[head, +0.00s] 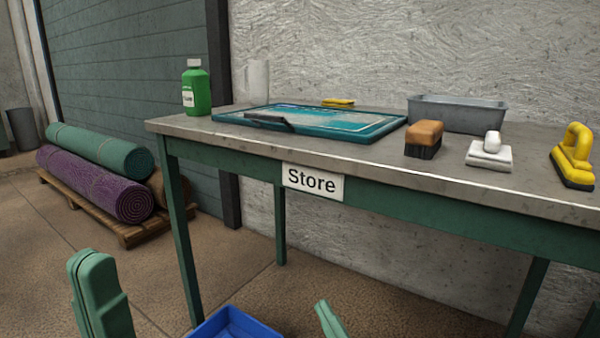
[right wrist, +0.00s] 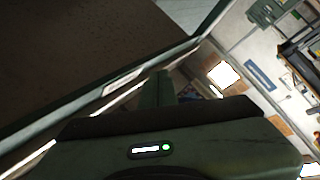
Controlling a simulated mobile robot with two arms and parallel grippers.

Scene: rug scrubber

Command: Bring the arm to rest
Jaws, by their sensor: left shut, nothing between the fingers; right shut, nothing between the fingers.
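My left gripper (head: 88,264) is green, at the lower left of the head view. It is shut and empty, in front of the workbench and well clear of it. My right gripper (head: 324,308) shows only as a green tip at the bottom edge of the head view, below the bench top. It is shut and empty; in the right wrist view its fingers (right wrist: 158,90) are together and tilted, with nothing held. Most of the right arm is hidden.
A grey-topped workbench (head: 390,175) with a "Store" sign (head: 313,182) holds a green bottle (head: 196,90), teal tray (head: 370,125), brushes and a grey bin (head: 457,114). A blue crate (head: 235,325) lies low between my grippers. Rolled rugs (head: 100,152) rest on a pallet (head: 130,233).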

